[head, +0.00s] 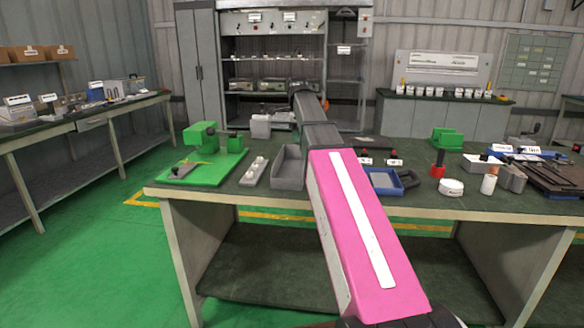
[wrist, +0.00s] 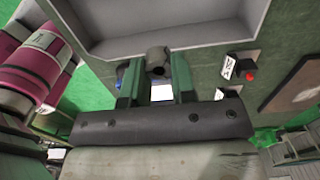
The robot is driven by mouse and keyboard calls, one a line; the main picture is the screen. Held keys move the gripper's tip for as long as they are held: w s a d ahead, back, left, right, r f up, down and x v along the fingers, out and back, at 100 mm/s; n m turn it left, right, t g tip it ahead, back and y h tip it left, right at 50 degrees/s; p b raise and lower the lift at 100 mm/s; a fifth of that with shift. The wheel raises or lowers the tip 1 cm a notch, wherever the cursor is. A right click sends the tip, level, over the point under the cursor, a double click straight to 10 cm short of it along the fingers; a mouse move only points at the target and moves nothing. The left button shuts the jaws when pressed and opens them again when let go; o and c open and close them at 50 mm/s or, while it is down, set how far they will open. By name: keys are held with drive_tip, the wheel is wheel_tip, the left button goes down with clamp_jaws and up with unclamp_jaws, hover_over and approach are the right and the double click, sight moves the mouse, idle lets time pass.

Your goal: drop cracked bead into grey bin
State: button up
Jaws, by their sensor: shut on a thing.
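In the wrist view my gripper (wrist: 157,70) is shut, its two green fingers on either side of a small grey, rounded piece, which looks like the cracked bead (wrist: 157,55). A crack cannot be made out. The grey bin (wrist: 165,47) fills the top of the wrist view, just beyond the fingertips; the bead appears at its near wall, apart from its inner floor. In the head view the grey bin (head: 288,179) stands on the bench, left of my pink arm. The gripper and bead cannot be made out there.
A green fixture (head: 215,160) and a light grey strip holder (head: 254,172) stand left of the bin. Right of my arm are a blue tray (head: 384,181), a red-based item (head: 437,171) and a white round container (head: 451,188). The bench (head: 330,204) front edge is clear.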

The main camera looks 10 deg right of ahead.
drive_tip(key=shift+f, duration=2.7)
drive_tip(key=o, duration=1)
drive_tip(key=shift+c, duration=0.2)
wheel_tip(320, 180, up, 11)
drive_tip(key=shift+f, duration=0.1)
